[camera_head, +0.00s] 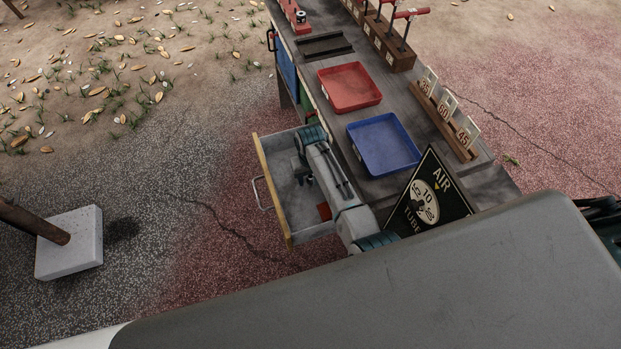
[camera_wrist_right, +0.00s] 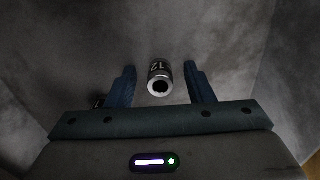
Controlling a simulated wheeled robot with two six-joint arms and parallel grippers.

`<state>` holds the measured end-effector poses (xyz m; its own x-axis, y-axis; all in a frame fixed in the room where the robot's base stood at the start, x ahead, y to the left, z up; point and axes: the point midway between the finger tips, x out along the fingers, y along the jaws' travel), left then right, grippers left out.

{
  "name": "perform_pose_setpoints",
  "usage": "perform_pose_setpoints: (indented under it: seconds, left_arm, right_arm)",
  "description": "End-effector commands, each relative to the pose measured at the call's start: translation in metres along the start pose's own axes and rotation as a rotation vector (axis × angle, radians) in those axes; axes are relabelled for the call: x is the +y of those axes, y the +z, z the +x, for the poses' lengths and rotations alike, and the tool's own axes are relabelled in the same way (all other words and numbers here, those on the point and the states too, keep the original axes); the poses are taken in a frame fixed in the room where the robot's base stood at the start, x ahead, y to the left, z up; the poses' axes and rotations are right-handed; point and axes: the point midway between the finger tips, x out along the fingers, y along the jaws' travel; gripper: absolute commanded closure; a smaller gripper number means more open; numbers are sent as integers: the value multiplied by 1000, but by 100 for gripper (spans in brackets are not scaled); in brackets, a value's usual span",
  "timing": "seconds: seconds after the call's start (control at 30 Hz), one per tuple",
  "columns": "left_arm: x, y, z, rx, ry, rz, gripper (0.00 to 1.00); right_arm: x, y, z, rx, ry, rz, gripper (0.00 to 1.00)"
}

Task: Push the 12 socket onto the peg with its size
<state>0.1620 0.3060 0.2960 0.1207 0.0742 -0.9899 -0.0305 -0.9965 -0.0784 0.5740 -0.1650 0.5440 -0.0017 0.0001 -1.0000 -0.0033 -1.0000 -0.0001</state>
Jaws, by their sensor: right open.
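The 12 socket is a short silver cylinder with a dark band marked 12; in the right wrist view the 12 socket (camera_wrist_right: 159,79) lies on a grey surface with its open end facing the camera. My right gripper (camera_wrist_right: 160,72) is open, with one finger on each side of the socket and a visible gap on both sides. In the head view my right gripper (camera_head: 303,172) reaches down into the open drawer (camera_head: 268,188); the socket cannot be made out there. A red rail (camera_head: 291,11) at the cart's far end carries a dark-and-silver piece; its markings are unreadable. My left gripper is out of view.
The cart top holds a red tray (camera_head: 349,87), a blue tray (camera_head: 383,144), a dark flat tray (camera_head: 324,46), a block with red-handled tools (camera_head: 388,48) and numbered cards (camera_head: 444,104). A black AIR sign (camera_head: 437,172) stands by the near end. A small red piece (camera_head: 324,211) shows in the drawer.

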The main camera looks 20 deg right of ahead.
Motion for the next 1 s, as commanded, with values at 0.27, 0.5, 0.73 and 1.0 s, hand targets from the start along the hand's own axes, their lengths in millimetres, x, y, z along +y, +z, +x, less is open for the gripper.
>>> perform_pose_setpoints:
  seconds: [0.27,0.5,0.73,1.0]
  left_arm:
    - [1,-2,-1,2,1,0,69]
    - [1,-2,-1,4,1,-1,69]
    - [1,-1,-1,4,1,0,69]
    - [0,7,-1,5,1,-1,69]
  right_arm:
    - [0,0,0,1,0,0,68]
    - [0,0,0,1,0,0,100]
    - [0,0,-2,1,0,0,100]
    - [0,-1,-31,4,-1,0,100]
